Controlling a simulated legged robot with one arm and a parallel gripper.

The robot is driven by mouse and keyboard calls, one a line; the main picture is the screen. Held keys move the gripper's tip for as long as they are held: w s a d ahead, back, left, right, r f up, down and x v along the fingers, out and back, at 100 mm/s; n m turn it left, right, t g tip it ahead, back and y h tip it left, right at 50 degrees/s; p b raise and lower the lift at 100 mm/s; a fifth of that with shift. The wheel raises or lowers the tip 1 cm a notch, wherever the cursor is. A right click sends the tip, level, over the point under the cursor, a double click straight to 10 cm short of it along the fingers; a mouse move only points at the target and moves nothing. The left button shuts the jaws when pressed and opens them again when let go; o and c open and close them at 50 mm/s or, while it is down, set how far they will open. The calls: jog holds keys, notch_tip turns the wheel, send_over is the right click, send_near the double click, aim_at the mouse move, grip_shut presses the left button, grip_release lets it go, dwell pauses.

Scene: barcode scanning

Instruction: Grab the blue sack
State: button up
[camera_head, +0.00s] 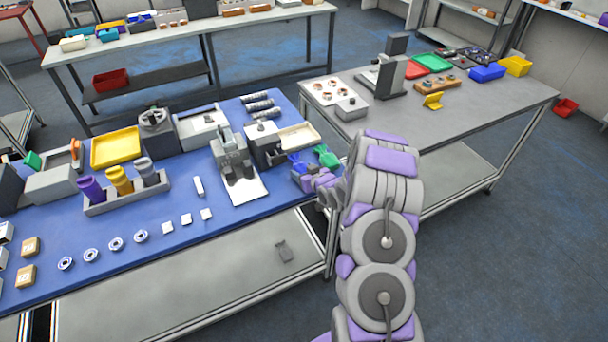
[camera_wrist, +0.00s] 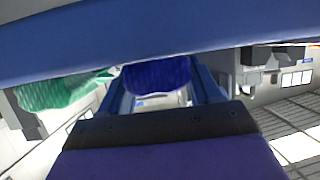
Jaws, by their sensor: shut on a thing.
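The blue sack (camera_head: 294,158) is at the right end of the blue-topped table in the head view, next to my gripper (camera_head: 305,171). In the wrist view the dark blue sack (camera_wrist: 157,77) sits between the fingers of my gripper, which is shut on it. Much of the sack is hidden by the gripper. A green sack (camera_head: 327,156) is just to the right of it in the head view; it also shows at the left in the wrist view (camera_wrist: 62,92).
The blue-topped table (camera_head: 120,262) holds a scanner-like stand (camera_head: 232,158), a white tray (camera_head: 298,137), a yellow tray (camera_head: 115,147) and a rack of bottles (camera_head: 128,193). A grey table (camera_head: 470,112) with bins stands at the right. Its near part is clear.

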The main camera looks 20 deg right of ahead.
jog(key=shift+s+d+f, duration=0.1)
jog(key=shift+d+f, duration=0.05)
jog(key=shift+d, duration=0.75)
jog(key=c, duration=0.6)
jog(key=shift+a, duration=0.3)
jog(key=shift+a+r, duration=0.15)
jog(key=shift+r, duration=0.25)
notch_tip(320, 180, up, 3)
jog(key=shift+r+p, duration=0.15)
jog(key=shift+p, duration=0.35)
jog(key=s+a+r+p, duration=0.1)
jog(key=s+a+p, duration=0.6)
jog(key=s, duration=0.5)
jog(key=shift+s+a, duration=0.2)
jog(key=shift+a, duration=1.05)
